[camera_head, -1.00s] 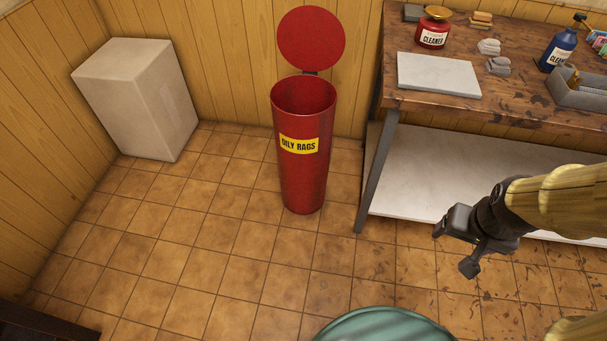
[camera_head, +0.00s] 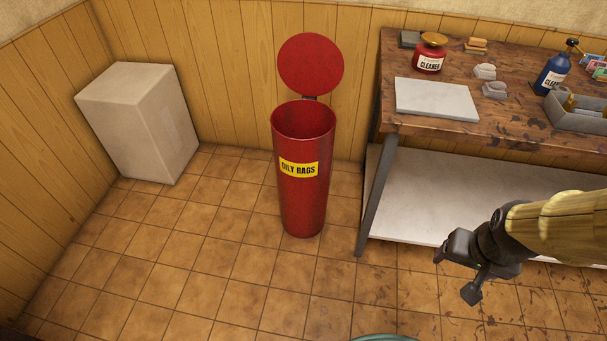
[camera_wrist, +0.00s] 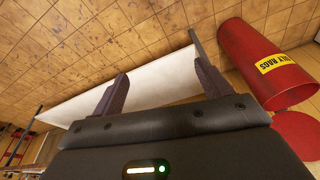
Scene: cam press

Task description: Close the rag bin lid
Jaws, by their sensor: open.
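The red rag bin (camera_head: 303,195) stands upright on the tiled floor against the wood-panelled wall, with a yellow "OILY RAGS" label. Its round red lid (camera_head: 311,64) is raised, standing up behind the open mouth. In the wrist view, the bin (camera_wrist: 262,58) is at the upper right and part of the lid (camera_wrist: 298,132) shows below it. My gripper (camera_head: 455,272) is at the lower right, in front of the workbench, well apart from the bin and lid. Its two fingers are spread with nothing between them; they also show in the wrist view (camera_wrist: 160,88).
A wooden workbench (camera_head: 500,125) with a white lower shelf (camera_head: 440,195) stands right of the bin. It carries cleaner bottles, a grey tray and small items. A pale box (camera_head: 142,125) stands at the left wall. The floor in front of the bin is clear.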

